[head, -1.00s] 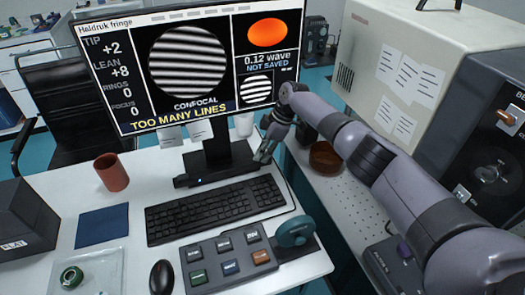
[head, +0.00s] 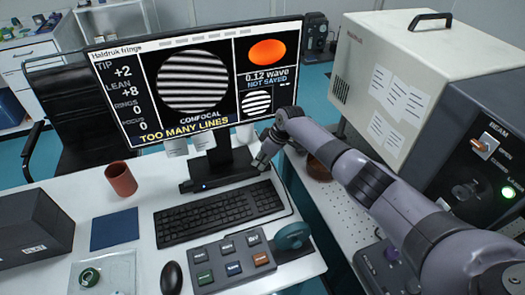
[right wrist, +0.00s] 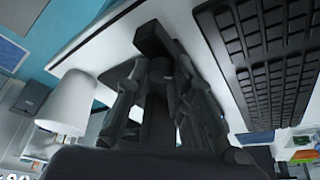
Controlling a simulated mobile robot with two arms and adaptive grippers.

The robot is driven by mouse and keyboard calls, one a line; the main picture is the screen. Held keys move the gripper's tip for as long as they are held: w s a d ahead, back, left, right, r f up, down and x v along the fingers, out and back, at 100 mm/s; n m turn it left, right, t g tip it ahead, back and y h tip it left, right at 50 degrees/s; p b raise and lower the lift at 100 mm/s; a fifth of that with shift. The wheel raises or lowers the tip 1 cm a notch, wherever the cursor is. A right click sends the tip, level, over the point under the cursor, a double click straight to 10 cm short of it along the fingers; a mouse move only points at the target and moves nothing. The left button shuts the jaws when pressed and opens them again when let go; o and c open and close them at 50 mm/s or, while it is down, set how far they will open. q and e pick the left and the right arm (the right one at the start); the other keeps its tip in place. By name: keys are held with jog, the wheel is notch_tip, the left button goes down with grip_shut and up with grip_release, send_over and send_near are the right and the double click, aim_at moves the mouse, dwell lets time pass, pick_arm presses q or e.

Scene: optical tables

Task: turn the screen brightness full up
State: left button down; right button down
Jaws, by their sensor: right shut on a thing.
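The screen (head: 200,85) shows striped fringe pictures, the words "TOO MANY LINES" and "NOT SAVED". It stands on a black stand with a flat dark base (head: 222,178); a small blue light shows at the base's left end. My right gripper (head: 262,163) is at the base's right end, pointing down. In the right wrist view its dark fingers (right wrist: 150,92) are closed around a small dark part at the base; the fingers hide most of it, so I cannot tell its shape or setting. My left gripper is out of view.
The keyboard (head: 218,213) lies just in front of the base. A beige cabinet (head: 400,75) stands at right beyond my arm.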

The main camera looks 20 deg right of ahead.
jog(key=m+p, duration=0.1)
jog(key=m+h+p, duration=0.1)
jog(key=m+p, duration=0.1)
jog(key=shift+a+r+m+t, duration=0.15)
jog(key=shift+r+m+t, duration=0.1)
jog(key=shift+m+t, duration=0.15)
jog(key=shift+f+m+h+p, duration=0.1)
jog(key=shift+m+h+p, duration=0.3)
jog(key=shift+m+p, duration=0.3)
jog(key=c, duration=1.4)
grip_release()
jog(key=shift+f, duration=0.1)
jog(key=v, duration=1.2)
jog(key=shift+s, duration=0.15)
